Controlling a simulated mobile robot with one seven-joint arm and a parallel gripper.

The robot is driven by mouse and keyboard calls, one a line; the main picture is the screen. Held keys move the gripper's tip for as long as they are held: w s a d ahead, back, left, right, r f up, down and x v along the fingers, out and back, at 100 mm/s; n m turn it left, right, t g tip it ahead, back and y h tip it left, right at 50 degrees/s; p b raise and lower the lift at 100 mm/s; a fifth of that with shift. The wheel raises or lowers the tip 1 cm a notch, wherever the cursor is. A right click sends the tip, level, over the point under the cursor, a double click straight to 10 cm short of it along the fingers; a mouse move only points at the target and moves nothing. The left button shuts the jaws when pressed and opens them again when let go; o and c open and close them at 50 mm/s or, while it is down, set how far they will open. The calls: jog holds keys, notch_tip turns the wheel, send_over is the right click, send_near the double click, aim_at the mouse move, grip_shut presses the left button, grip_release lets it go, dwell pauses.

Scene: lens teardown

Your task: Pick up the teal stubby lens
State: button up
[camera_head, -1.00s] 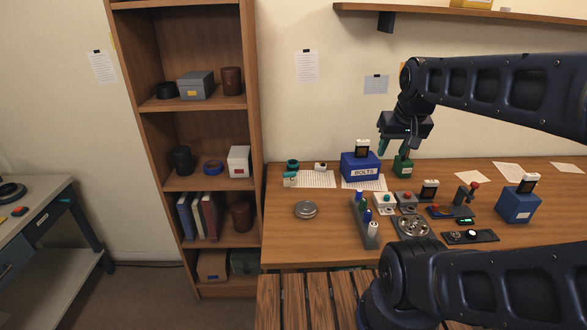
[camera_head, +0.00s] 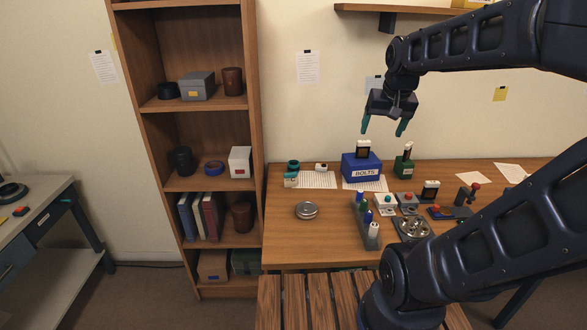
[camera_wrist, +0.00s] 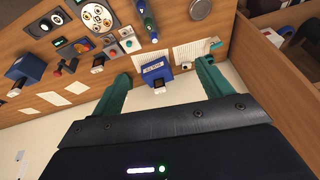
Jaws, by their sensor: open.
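A short dark teal cylinder (camera_head: 293,164), which looks like the teal stubby lens, stands at the back left of the wooden table. A smaller pale and teal piece (camera_head: 290,179) is just in front of it. In the wrist view a teal piece (camera_wrist: 213,45) shows near the right finger's tip, apart from it in depth. My gripper (camera_head: 383,128) is open and empty, with teal fingers pointing down. It is in the air above the blue BOLTS bin, up and to the right of the teal cylinder. The wrist view shows the open fingers (camera_wrist: 164,70) with nothing between them.
The blue BOLTS bin (camera_head: 361,168) and a green box (camera_head: 403,168) stand at the back. A grey rack of bottles (camera_head: 366,226) and a round metal lid (camera_head: 306,210) are nearer. The bookshelf (camera_head: 256,150) rises left of the table. The table's front left is clear.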

jog(key=w+a+m+g, duration=0.1)
jog(key=w+a+m, duration=0.15)
jog(key=w, duration=1.25)
jog(key=m+g, duration=0.3)
jog(key=m, duration=0.3)
send_over(294, 163)
jog(key=f, duration=3)
jog(key=shift+a+f, duration=0.25)
jog(key=shift+a, duration=0.05)
notch_tip(294, 163, down, 6)
jog(key=shift+r, duration=0.1)
jog(key=shift+w+d+f, duration=0.1)
jog(key=shift+f, duration=1.25)
jog(key=shift+w+d+f, duration=0.1)
jog(key=shift+f, duration=1.2)
jog(key=c, duration=1.1)
